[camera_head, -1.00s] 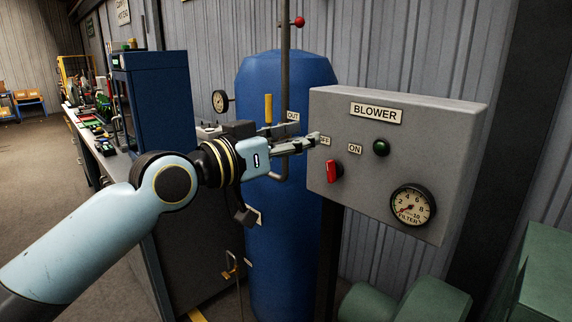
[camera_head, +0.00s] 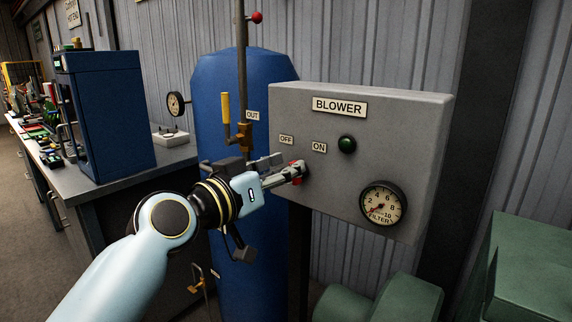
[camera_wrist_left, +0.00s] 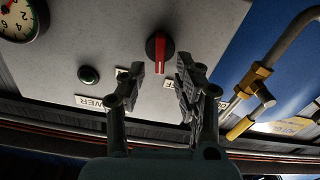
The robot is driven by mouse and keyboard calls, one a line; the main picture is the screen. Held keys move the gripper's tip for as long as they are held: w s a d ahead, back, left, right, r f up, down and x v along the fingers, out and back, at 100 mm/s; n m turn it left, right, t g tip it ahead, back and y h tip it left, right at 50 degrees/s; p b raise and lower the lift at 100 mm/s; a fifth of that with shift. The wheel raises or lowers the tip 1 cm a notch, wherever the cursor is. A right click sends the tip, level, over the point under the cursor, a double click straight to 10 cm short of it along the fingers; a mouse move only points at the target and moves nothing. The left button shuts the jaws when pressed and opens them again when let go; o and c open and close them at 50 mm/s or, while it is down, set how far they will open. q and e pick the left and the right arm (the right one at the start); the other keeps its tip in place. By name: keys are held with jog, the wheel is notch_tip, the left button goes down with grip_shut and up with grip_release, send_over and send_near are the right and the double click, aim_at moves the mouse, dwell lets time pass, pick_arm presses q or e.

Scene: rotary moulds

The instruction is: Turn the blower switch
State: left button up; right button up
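The grey blower panel (camera_head: 400,120) carries a red switch knob (camera_head: 298,164) low on its left side, below the OFF label (camera_head: 286,139) and the ON label (camera_head: 319,147). In the head view, my left gripper (camera_head: 292,174) is at the knob and hides most of it. In the left wrist view, the panel appears upside down and the red knob (camera_wrist_left: 160,52) shows a pale line along its handle. My left gripper (camera_wrist_left: 160,80) is open there, with one finger on each side of the knob's line. I cannot tell whether either finger touches it. My right gripper is not in view.
A green lamp (camera_head: 347,144) and a filter gauge (camera_head: 382,203) are on the panel. A blue tank (camera_head: 225,90) with a yellow-handled valve (camera_head: 226,108) stands to the left. Green machinery (camera_head: 400,300) lies below the panel. A workbench (camera_head: 90,185) is at the left.

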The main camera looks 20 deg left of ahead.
pick_arm(q)
jog(key=shift+w+d, duration=0.2)
jog(key=shift+w, duration=0.3)
jog(key=shift+c, duration=0.3)
grip_shut()
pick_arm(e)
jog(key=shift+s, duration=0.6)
pick_arm(q)
jog(key=n, duration=0.3)
jog(key=n+p, duration=0.1)
jog(key=n, duration=0.1)
jog(key=shift+w+a+f, duration=0.1)
jog(key=shift+a+f, duration=0.05)
jog(key=shift+a, duration=0.15)
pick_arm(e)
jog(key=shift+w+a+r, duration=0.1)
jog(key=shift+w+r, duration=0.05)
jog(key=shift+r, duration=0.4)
